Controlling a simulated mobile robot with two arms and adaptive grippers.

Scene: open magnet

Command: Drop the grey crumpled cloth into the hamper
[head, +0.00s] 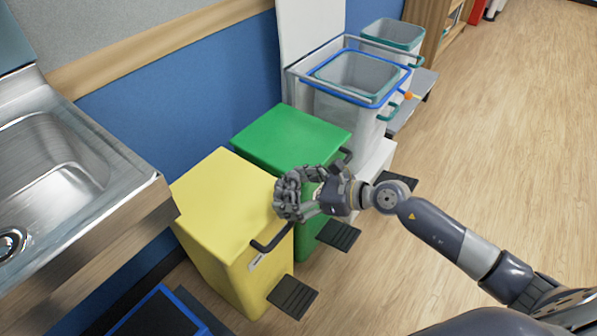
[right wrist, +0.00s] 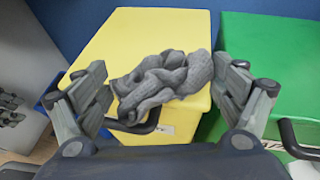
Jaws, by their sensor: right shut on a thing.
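The grey crumpled cloth (head: 290,211) is a twisted bundle held by my right gripper (head: 318,194). In the right wrist view the cloth (right wrist: 165,80) lies between the two fingers of the right gripper (right wrist: 163,92), over the yellow bin in the picture. In the head view the gripper and cloth are in front of the yellow and green bins. A pale, open-topped hamper with a blue rim (head: 345,112) stands in a metal frame behind the green bin. A second pale open container with a teal rim (head: 392,33) stands farther back. My left gripper is out of view.
The yellow pedal bin (head: 215,195) and green pedal bin (head: 290,135) have shut lids. A steel sink (head: 60,160) is at the left. A blue-edged item (head: 160,312) is at the bottom left. Wooden floor (head: 480,130) is clear to the right.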

